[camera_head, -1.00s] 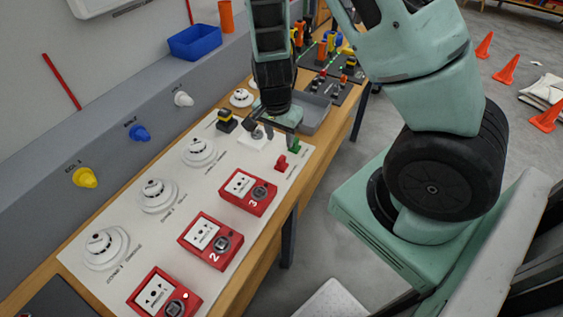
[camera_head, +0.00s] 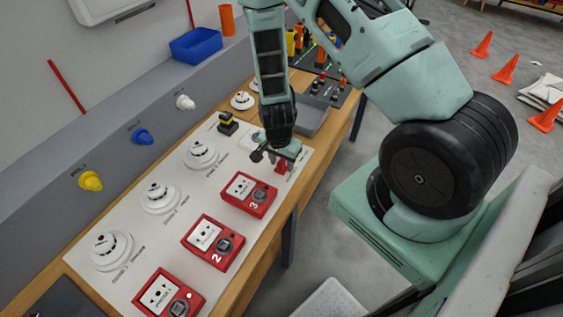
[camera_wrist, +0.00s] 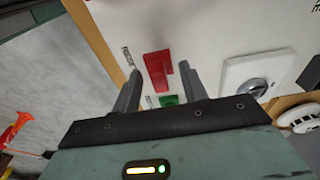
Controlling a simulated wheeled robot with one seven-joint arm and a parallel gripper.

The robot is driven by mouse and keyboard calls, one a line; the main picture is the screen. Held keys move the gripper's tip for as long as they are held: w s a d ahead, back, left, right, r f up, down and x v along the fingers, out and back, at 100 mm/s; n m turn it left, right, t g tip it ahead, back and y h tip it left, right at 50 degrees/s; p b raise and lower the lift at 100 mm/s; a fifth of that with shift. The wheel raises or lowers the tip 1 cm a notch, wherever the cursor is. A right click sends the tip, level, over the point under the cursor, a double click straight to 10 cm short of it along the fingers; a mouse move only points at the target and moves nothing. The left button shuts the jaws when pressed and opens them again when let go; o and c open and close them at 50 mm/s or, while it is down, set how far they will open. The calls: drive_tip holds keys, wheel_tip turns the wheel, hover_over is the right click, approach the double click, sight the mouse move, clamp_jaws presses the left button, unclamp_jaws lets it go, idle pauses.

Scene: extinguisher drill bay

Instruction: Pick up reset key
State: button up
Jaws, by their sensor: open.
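A red key-like piece (camera_head: 281,167) stands near the right edge of the white panel, just past call point 3. In the wrist view the red piece (camera_wrist: 158,70) shows between my fingertips, with a green piece (camera_wrist: 168,100) close by, partly framed by the fingers. My gripper (camera_head: 269,160) is open, pointing down above the panel beside the red piece. In the wrist view my gripper (camera_wrist: 159,72) has an empty gap between its fingers. The green piece is hidden in the head view.
Red call point 3 (camera_head: 249,194) sits close to my gripper. A white switch box with a grey knob (camera_wrist: 258,78) is beside the fingers in the wrist view. A grey tray (camera_head: 314,118) stands behind. Round white detectors (camera_head: 202,154) line the panel's left side.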

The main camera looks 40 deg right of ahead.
clamp_jaws()
idle(0.4)
